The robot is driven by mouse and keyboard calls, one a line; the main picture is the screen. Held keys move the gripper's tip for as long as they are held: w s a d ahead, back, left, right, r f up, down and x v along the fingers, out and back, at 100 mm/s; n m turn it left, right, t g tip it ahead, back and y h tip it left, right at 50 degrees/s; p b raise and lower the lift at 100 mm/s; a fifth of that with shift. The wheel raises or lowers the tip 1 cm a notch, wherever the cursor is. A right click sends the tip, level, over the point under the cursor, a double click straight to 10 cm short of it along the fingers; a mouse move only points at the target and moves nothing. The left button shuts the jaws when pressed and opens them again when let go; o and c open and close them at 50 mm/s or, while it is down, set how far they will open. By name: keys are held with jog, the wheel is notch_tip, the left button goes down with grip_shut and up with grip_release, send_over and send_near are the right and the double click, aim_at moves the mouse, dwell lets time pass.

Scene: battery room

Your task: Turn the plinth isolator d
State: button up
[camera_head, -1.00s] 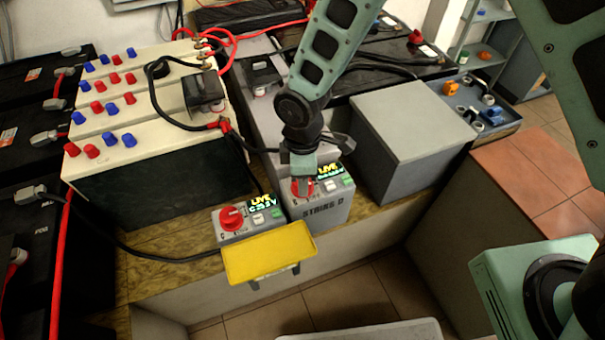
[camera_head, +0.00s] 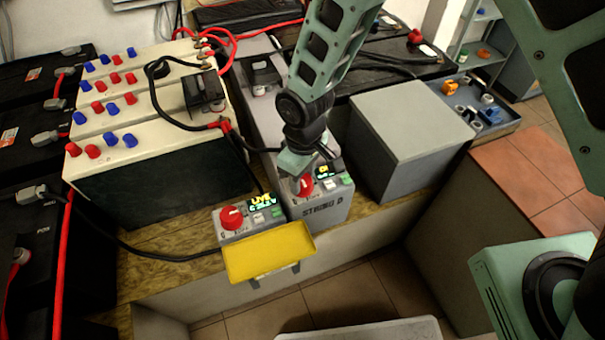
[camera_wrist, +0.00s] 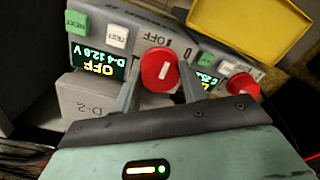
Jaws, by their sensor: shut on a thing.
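The plinth isolator d is a grey box (camera_head: 325,211) marked STRING D with a red round knob (camera_head: 305,186) on top. In the head view my gripper (camera_head: 302,178) is tilted over the box and hides part of the knob.
A similar isolator (camera_head: 236,236) with a red knob stands close on the left, its display reading LIVE. A yellow tray (camera_head: 270,253) juts out before it. A plain grey box (camera_head: 412,125) stands close on the right. Batteries with cables (camera_head: 160,150) fill the left and back.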

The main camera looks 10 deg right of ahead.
aim_at(304, 178)
dwell(0.4)
jog(key=o, duration=1)
jog(key=r, duration=0.8)
jog(key=r+p, duration=0.1)
jog(key=r, duration=0.8)
jog(key=shift+w+d+r, duration=0.15)
jog(key=shift+d+r, duration=0.05)
jog(key=s+d+r+p, duration=0.2)
jog(key=s+d+r, duration=0.1)
jog(key=s, duration=0.3)
jog(key=s+d+r+m+p, duration=0.1)
jog(key=s+d+r+p, duration=0.1)
jog(key=s+r, duration=0.3)
jog(key=s+d+r+m+p, duration=0.1)
jog(key=s+d+r+p, duration=0.2)
jog(key=s, duration=0.4)
jog(key=shift+s+d+r, duration=0.1)
jog(key=shift+d+r, duration=0.7)
jog(key=shift+r, duration=0.15)
